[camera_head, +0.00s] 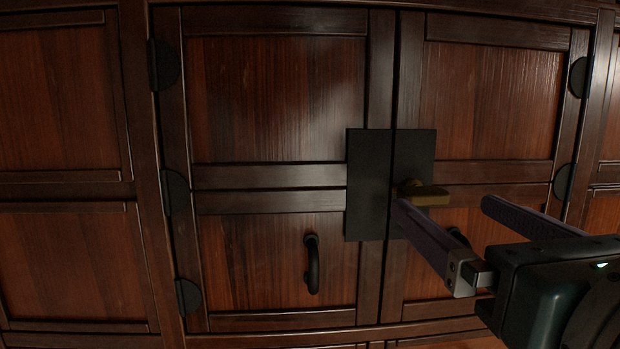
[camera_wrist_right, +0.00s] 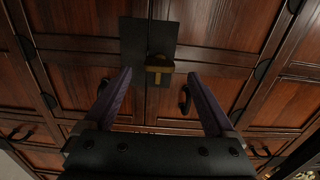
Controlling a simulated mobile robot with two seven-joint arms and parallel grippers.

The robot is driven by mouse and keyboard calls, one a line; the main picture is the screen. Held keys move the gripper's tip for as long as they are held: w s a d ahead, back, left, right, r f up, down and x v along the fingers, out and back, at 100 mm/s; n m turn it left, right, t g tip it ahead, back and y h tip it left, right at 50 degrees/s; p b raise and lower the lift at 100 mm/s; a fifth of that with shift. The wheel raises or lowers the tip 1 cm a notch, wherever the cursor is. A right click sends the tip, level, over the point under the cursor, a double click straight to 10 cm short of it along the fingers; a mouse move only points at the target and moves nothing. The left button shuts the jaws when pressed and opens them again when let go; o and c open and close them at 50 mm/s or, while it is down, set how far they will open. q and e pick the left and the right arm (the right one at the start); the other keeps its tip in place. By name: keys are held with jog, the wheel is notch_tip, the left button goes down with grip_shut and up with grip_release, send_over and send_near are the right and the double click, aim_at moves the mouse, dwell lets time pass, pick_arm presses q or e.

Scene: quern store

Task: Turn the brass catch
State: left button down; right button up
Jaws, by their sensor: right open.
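The brass catch (camera_head: 427,195) lies about level on a dark plate (camera_head: 368,185) that spans the seam between two wooden cabinet doors. It also shows in the right wrist view (camera_wrist_right: 159,69), just beyond and between the fingertips. My right gripper (camera_head: 443,203) is open in front of the right door, its fingers spread apart. In the head view one fingertip overlaps the plate just below the catch's left end. In the right wrist view (camera_wrist_right: 160,75) nothing is held between the fingers. Whether a finger touches the catch, I cannot tell. My left gripper is not in view.
The left door (camera_head: 275,105) has a black curved handle (camera_head: 312,264) low down. The right door's handle (camera_wrist_right: 185,99) is partly hidden behind my gripper in the head view. Black hinges (camera_head: 166,65) line the outer door edges. Both doors look shut.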

aim_at(432, 198)
jog(key=w+p, duration=0.1)
jog(key=w, duration=0.3)
jog(key=shift+w+r, duration=0.1)
jog(key=shift+r, duration=0.05)
jog(key=shift+w+a, duration=0.1)
jog(key=shift+w, duration=0.5)
jog(key=shift+c, duration=0.4)
jog(key=c, duration=1.3)
